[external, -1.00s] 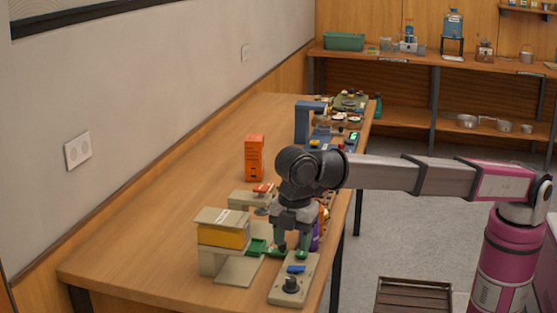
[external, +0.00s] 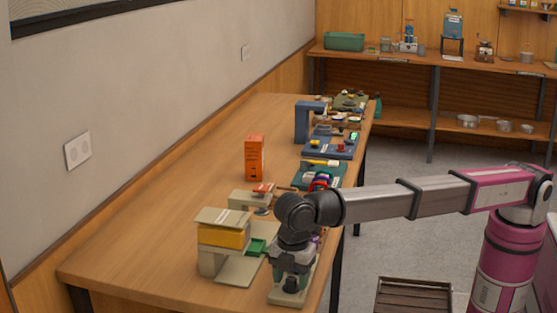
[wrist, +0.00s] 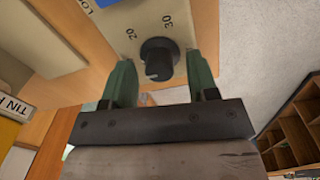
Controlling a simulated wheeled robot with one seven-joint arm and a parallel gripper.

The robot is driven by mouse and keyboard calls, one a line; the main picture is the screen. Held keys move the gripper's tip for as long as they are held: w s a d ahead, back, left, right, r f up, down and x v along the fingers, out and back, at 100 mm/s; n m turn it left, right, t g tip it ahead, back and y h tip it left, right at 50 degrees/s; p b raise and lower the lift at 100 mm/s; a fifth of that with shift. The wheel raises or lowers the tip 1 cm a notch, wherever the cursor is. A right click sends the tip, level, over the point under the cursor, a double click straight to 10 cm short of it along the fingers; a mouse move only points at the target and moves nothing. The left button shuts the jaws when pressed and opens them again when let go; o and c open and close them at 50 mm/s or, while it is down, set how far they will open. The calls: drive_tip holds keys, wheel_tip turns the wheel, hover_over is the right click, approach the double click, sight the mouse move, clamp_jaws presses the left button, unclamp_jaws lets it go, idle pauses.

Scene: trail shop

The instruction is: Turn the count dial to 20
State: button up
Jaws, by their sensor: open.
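The count dial (wrist: 159,58) is a black round knob on a beige panel (wrist: 185,14), with "20" and "30" printed beside it in the wrist view. My gripper (wrist: 160,75) is open, with one green finger on each side of the knob and gaps visible between fingers and knob. Whether either finger touches it cannot be told. In the external view my gripper (external: 290,285) is over the beige panel (external: 309,285) at the table's near right corner and hides the dial.
An orange box (external: 254,157) stands farther back. The table's left side is clear. A brown crate (external: 412,294) is on the floor at right.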

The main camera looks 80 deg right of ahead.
drive_tip(key=c, duration=0.9)
drive_tip(key=shift+c, duration=0.2)
drive_tip(key=shift+m, duration=0.3)
drive_tip(key=m, duration=0.5)
drive_tip(key=shift+m, duration=0.3)
drive_tip(key=m, duration=0.5)
drive_tip(key=shift+m, duration=0.4)
drive_tip(key=o, duration=0.9)
